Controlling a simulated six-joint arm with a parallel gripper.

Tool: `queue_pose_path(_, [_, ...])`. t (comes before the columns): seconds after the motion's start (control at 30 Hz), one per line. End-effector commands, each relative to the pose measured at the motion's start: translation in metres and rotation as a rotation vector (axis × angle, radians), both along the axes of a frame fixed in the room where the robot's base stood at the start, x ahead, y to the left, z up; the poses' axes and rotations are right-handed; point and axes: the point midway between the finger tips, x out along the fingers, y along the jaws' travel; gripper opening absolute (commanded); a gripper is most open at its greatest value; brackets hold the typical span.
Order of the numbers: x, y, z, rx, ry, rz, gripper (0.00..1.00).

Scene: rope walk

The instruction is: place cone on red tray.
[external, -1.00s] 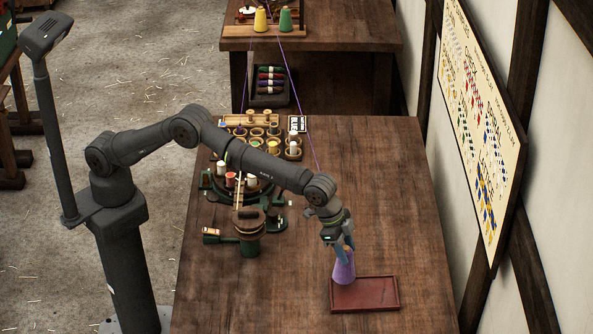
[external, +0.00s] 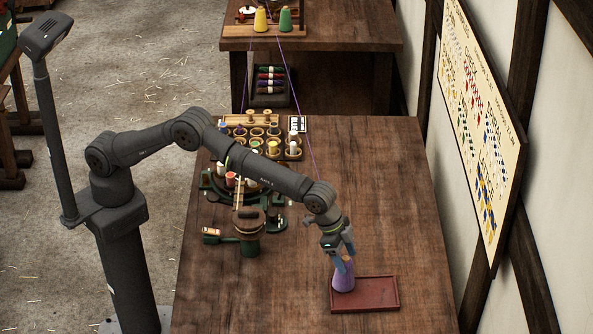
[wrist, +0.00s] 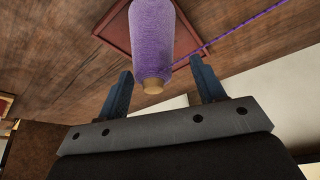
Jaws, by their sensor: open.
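The purple cone (external: 344,276) stands on the left part of the red tray (external: 376,293) in the external view. It also shows in the wrist view (wrist: 152,40), its wooden tip pointing toward my gripper, with the tray (wrist: 112,32) behind it. My gripper (external: 343,257) is just above the cone in the external view. In the wrist view its two blue fingers (wrist: 163,80) are spread apart on either side of the cone's tip, with gaps between. A purple thread runs from the cone.
A green winding device (external: 248,232) and a rack of spools (external: 262,138) stand left of the tray. Yellow (external: 260,20) and green (external: 285,20) cones stand on the far table. The table right of the rack is mostly clear.

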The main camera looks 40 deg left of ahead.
Motion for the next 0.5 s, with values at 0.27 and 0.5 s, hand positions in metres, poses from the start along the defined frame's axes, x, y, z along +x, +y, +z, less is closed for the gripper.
queue_pose_path(0.27, [-0.002, 0.006, 0.024, -0.002, -0.001, 0.0, 0.62])
queue_pose_path(0.5, [-0.01, 0.023, 0.07, -0.002, 0.0, -0.001, 0.62])
